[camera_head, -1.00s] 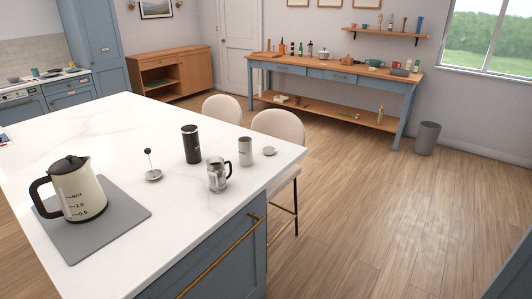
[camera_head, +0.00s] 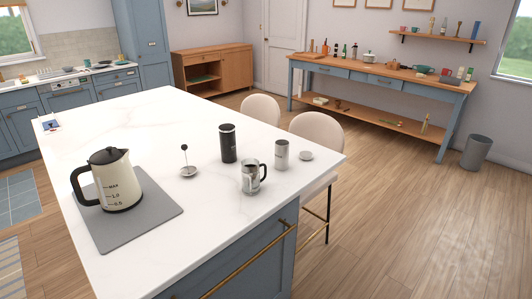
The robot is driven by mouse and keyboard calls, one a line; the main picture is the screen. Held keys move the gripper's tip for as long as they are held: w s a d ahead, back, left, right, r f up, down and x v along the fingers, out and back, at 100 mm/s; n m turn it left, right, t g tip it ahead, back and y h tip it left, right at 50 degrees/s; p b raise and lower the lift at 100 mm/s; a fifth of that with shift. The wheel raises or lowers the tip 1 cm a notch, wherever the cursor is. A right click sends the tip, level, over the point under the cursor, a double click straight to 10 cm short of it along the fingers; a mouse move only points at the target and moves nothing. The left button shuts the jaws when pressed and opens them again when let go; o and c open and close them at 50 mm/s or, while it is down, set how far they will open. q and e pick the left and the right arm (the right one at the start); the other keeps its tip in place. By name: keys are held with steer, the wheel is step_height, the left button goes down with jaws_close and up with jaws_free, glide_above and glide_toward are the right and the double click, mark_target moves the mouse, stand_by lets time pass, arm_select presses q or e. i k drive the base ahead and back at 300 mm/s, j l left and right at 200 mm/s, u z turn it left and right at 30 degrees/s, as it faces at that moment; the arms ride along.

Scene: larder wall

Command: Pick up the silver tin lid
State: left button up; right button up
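A small, round, silver-grey lid (camera_head: 306,155) lies flat on the white island top near its right corner. A silver cylindrical tin (camera_head: 281,155) stands upright just left of it, with a gap between them. A glass press jug (camera_head: 252,178) with a dark handle stands in front of the tin. A plunger lid with a rod and black knob (camera_head: 188,170) stands further left. Neither of my grippers is in view.
The white island (camera_head: 130,130) has a cream kettle (camera_head: 121,182) on a grey mat (camera_head: 145,225) and a black canister (camera_head: 228,143). Two chairs (camera_head: 312,128) stand at its far right side.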

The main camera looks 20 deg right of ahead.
mark_target(304, 155)
steer(key=i+l+u, duration=0.1)
steer(key=l+u, duration=0.25)
steer(key=l, duration=0.25)
steer(key=l+u, duration=0.35)
steer(key=l, duration=0.25)
steer(key=l+u, duration=0.3)
steer(key=l, duration=0.35)
